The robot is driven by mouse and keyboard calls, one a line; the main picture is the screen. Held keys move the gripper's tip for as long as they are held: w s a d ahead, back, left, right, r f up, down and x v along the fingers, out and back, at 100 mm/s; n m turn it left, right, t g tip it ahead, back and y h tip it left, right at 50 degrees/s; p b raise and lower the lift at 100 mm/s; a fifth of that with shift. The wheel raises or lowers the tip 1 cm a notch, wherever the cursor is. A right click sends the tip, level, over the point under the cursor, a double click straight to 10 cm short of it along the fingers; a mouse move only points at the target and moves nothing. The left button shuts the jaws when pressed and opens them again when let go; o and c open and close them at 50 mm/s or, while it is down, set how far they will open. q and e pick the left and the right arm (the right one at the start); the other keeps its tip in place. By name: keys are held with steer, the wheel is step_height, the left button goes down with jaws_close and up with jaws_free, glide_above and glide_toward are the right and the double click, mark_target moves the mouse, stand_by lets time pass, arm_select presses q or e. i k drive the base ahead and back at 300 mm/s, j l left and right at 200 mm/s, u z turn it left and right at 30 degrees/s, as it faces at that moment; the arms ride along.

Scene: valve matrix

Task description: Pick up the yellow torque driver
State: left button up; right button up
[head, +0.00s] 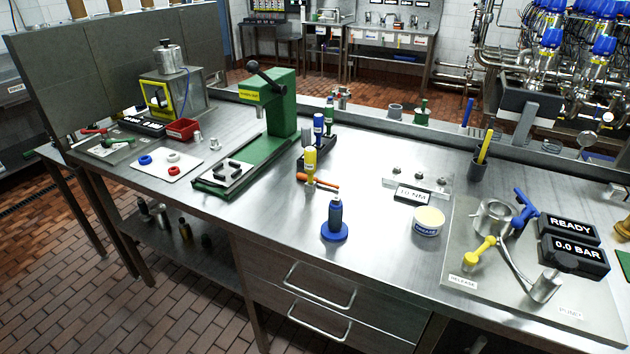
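The yellow torque driver (310,160) stands upright in the middle of the steel workbench, handle up. It is at the near end of a dark rack (326,148), in line with a blue driver (318,127) and a green driver (329,108) behind it. Its lower end is partly hidden near an orange-handled tool (322,183) lying in front. Neither of my grippers is in view.
A green press (285,105) stands left of the rack. A dark tool on a blue round base (335,228) stands in front. A grease tin (429,220) and a 10 NM display (412,194) are to the right. The bench's front middle is mostly clear.

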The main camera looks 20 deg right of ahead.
mark_target(310, 152)
steer(key=i+j+z, duration=0.45)
steer(key=i+j, duration=0.3)
steer(key=j, duration=0.1)
